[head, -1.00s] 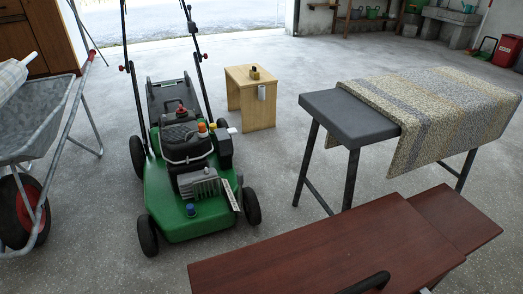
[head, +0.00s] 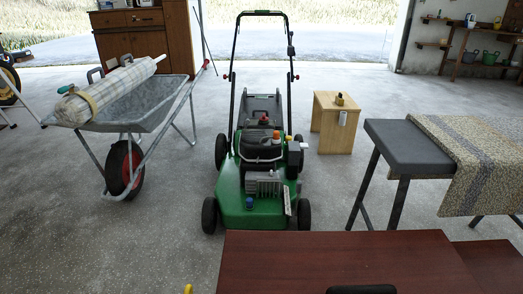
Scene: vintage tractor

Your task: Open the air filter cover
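A green lawn mower (head: 235,207) stands on the floor at the middle of the head view, with its black handlebar rising behind it. Its engine carries a black top cover (head: 257,146), a red cap and an orange cap. A dark box-shaped part (head: 295,156) sits on the engine's right side; it may be the air filter cover, but at this size I cannot tell, nor whether it is open. My gripper is not recognisable in this view.
A wheelbarrow (head: 150,112) holding a rolled cloth stands left. A wooden stool (head: 337,140) and a grey bench (head: 405,147) with a woven cloth stand right. A reddish-brown wooden top (head: 330,262) fills the near foreground.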

